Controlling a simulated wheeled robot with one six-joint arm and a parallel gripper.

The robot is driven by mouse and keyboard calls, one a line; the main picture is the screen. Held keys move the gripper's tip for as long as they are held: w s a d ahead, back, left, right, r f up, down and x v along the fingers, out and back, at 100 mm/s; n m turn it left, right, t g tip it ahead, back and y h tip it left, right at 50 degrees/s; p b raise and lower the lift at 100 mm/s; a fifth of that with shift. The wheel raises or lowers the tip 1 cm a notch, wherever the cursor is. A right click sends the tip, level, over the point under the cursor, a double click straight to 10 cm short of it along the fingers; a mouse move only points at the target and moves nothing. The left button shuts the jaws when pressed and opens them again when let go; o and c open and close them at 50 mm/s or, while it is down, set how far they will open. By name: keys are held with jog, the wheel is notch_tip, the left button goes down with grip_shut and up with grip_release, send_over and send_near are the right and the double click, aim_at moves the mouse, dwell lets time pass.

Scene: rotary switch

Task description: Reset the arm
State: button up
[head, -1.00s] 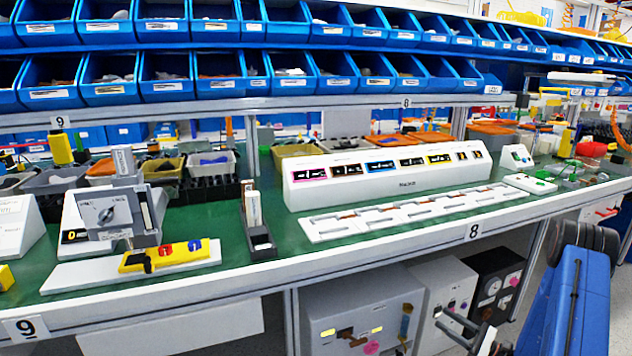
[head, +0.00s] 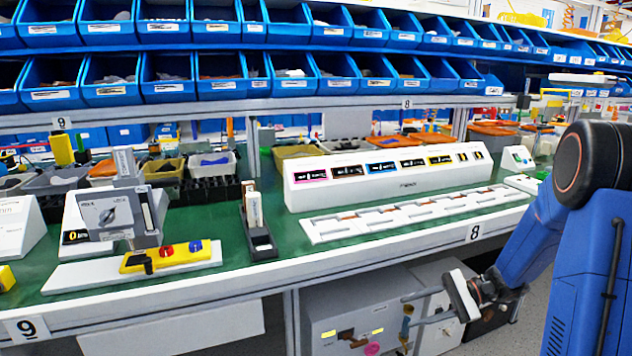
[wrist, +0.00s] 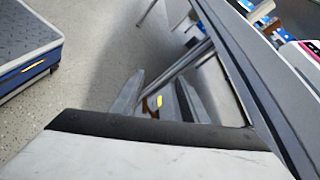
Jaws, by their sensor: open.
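A grey panel with a dark rotary switch (head: 107,214) stands on the green bench at the left in the head view. The knob's exact angle is too small to tell. My gripper (head: 412,310) is low at the right, in front of the grey cabinets under the bench, well away from the switch. Its two thin fingers are apart and point left, with nothing between them. The wrist view also shows the open gripper (wrist: 160,98) from behind, over the grey floor. The switch does not show there.
The white bench edge (head: 370,243) runs above and left of my gripper. Grey cabinets (head: 335,315) stand below it. A yellow block (head: 170,256) with red and blue knobs and a long white console (head: 385,178) sit on top.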

jog(key=s+r+n+t+h, duration=0.1)
jog(key=s+r+n+h, duration=0.2)
jog(key=s, duration=0.5)
jog(key=s+d+r+n+t+h, duration=0.1)
jog(key=s+r+n+h, duration=0.3)
jog(key=s, duration=0.5)
jog(key=s+d+r+n+t+h, duration=0.1)
jog(key=s+r+n+t+h, duration=0.2)
jog(key=s+h, duration=0.4)
notch_tip(320, 180, up, 2)
jog(key=shift+s+r+n, duration=0.15)
jog(key=shift+s+n, duration=0.35)
jog(key=shift+s, duration=0.6)
